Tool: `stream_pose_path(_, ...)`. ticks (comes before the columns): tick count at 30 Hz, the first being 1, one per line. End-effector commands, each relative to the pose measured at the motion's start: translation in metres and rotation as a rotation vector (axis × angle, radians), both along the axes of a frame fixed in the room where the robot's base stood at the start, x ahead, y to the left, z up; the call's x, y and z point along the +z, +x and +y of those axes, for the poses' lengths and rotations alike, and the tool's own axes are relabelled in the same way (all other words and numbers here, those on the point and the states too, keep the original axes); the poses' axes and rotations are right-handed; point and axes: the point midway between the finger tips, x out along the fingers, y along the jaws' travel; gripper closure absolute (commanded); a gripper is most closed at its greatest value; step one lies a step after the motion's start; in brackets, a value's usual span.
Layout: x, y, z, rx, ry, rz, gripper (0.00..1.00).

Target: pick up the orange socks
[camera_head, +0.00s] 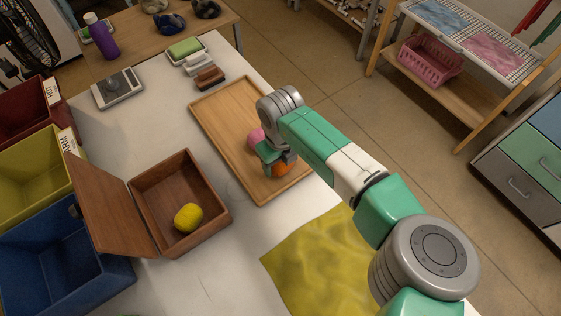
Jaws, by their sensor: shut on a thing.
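The orange socks (282,168) show as a small rounded orange bundle at the near right end of the wooden tray (217,113). My gripper (277,161) is over the tray and shut on the orange socks, with its fingers hiding part of them. I cannot tell whether the bundle still touches the tray. A pink bundle (256,138) lies on the tray just behind and left of my gripper, partly hidden by it.
An open wooden box (205,237) holds a yellow bundle (188,217), left of the tray. Red, yellow and blue bins (60,252) line the left edge. A yellow cloth (318,262) lies at the near right. A scale (118,88) and brushes stand farther back.

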Motion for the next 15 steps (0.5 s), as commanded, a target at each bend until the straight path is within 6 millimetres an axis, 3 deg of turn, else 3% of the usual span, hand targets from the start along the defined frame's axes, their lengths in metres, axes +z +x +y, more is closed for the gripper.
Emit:
stream_pose_path(9, 0.003, 0.0, 0.0, 0.0, 0.001, -0.001, 0.58)
stream_pose_path(15, 0.024, 0.001, 0.0, 0.001, 0.0, -0.003, 0.58)
